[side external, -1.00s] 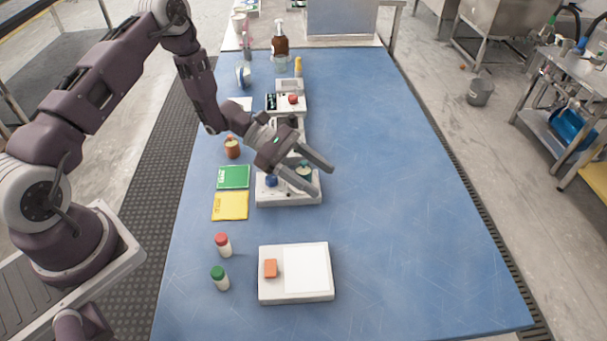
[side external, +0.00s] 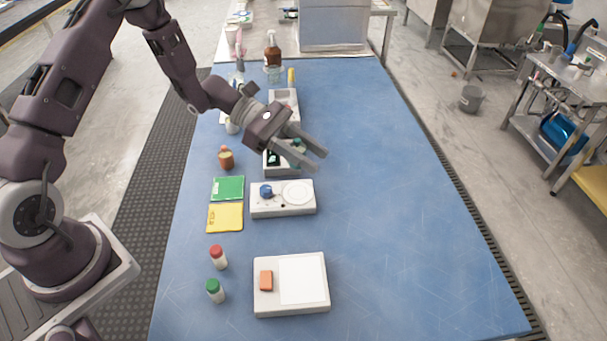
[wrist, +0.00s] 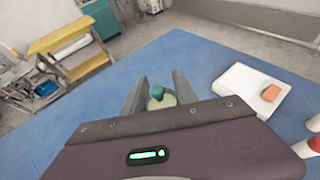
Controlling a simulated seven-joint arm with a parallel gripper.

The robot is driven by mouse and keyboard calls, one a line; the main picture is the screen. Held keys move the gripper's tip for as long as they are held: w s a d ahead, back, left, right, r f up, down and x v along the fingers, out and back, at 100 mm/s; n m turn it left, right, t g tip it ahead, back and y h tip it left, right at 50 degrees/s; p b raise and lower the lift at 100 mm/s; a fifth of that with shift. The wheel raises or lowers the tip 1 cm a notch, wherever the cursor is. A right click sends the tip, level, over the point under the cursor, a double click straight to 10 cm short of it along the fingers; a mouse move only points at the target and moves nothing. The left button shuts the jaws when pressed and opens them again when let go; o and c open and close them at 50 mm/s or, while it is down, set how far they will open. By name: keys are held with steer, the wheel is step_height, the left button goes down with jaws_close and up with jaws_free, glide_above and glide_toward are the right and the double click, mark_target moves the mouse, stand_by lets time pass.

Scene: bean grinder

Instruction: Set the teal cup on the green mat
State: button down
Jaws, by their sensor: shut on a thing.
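The teal cup (side external: 299,147) is small and partly hidden between the fingers of my gripper (side external: 320,162). My gripper is shut on it, in the air above the row of white devices. In the wrist view the teal cup (wrist: 157,92) shows between the two fingers, with a pale rounded shape at it that I cannot make out clearly. The green mat (side external: 228,188) lies flat and bare on the blue table, to the lower left of my gripper. A yellow mat (side external: 225,217) lies just in front of it.
A white device (side external: 283,205) with a blue knob and empty round plate stands right of the mats. An orange-brown jar (side external: 226,158) stands behind the green mat. Red-capped (side external: 218,257) and green-capped (side external: 215,290) bottles stand in front. The table's right side is clear.

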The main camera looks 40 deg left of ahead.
steer(key=shift+r, duration=0.45)
steer(key=shift+a, duration=0.25)
steer(key=n+t+y, duration=0.2)
steer(key=n+t, duration=0.2)
glide_above(239, 188)
step_height(239, 188, down, 2)
steer(key=shift+t, duration=0.3)
step_height(239, 188, down, 10)
steer(key=shift+f, duration=0.15)
steer(key=c, duration=0.9)
jaws_free()
steer(key=shift+f, duration=0.1)
steer(key=shift+c, duration=0.2)
